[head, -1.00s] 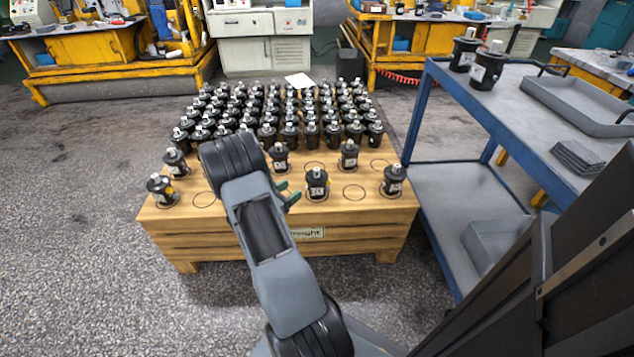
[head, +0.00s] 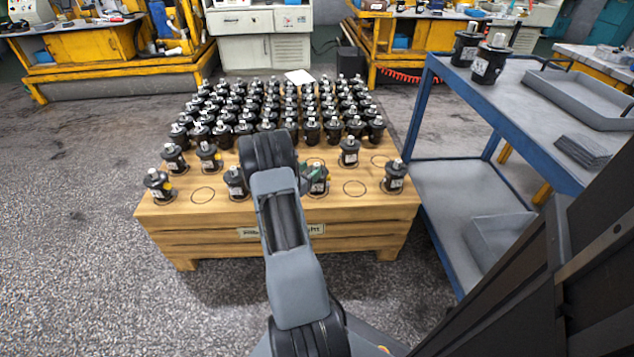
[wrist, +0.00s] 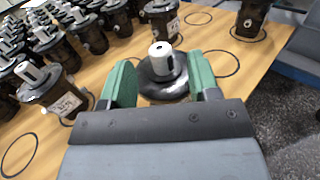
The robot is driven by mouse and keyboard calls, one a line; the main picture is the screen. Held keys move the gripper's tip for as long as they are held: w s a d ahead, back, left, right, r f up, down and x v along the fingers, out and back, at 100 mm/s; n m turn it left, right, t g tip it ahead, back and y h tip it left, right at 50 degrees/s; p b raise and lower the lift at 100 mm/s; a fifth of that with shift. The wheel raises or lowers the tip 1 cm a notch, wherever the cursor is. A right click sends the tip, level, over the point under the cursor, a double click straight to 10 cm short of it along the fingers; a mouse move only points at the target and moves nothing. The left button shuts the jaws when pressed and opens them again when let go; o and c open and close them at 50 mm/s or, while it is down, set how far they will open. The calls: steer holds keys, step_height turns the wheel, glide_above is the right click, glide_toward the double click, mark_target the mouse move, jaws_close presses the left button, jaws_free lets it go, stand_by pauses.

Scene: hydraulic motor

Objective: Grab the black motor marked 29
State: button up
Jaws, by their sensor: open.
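A black motor (head: 319,187) with a pale shaft and a white label stands in the front row on the wooden pallet, partly hidden by my gripper. I cannot read its number surely. My gripper (head: 311,173) is at its top, mostly hidden behind my own arm. In the wrist view, my gripper (wrist: 162,75) has its green fingers apart, one on each side of a motor (wrist: 164,68). That motor's round top and shaft show between them; its label is hidden. I cannot tell whether the fingers touch it.
Other front motors stand at left (head: 158,186) and right (head: 394,177), with one behind (head: 349,152). Dense rows of motors (head: 270,110) fill the back of the pallet (head: 210,215). A blue cart (head: 480,115) stands at right, bearing two motors and a grey tray (head: 580,98).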

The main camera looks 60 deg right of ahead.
mark_target(314, 165)
steer(key=d, duration=0.1)
steer(key=d+b, duration=0.1)
steer(key=d, duration=0.2)
steer(key=shift+s+d+r, duration=0.1)
steer(key=shift+s, duration=0.2)
steer(key=shift+c, duration=0.4)
jaws_close()
stand_by(0.6)
steer(key=shift+r, duration=0.2)
